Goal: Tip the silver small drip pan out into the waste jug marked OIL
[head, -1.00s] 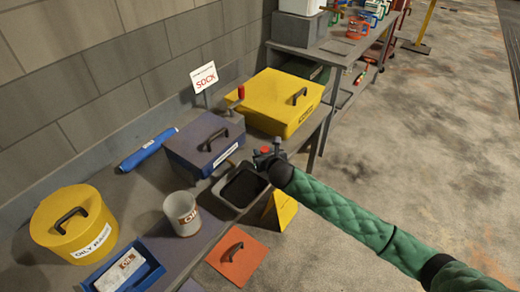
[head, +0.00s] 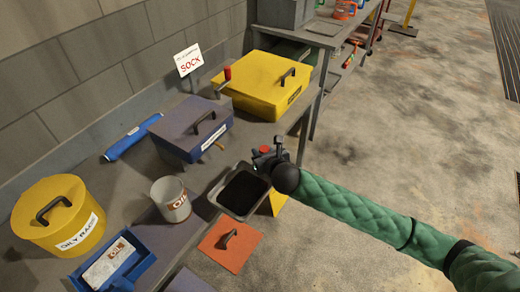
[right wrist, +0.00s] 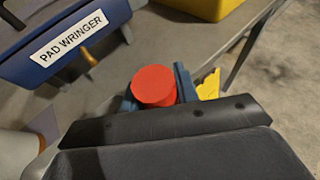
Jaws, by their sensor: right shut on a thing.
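The silver small drip pan (head: 240,191), with a dark inside, hangs at the bench's front edge in the head view. My right gripper (head: 268,157) is shut at its far right rim, on a red round grip (right wrist: 154,86) that shows between the fingers in the right wrist view. The pan looks about level. The waste jug marked OIL (head: 171,203) is a pale, round, open-topped vessel standing on the bench, left of the pan and apart from it. My left gripper is out of view.
The blue pad wringer (head: 190,130) stands behind the pan and jug. A yellow box (head: 265,90) is farther back. A yellow oily rags bin (head: 50,215) and a blue tray (head: 150,268) stand left. An orange panel (head: 230,245) is below the pan.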

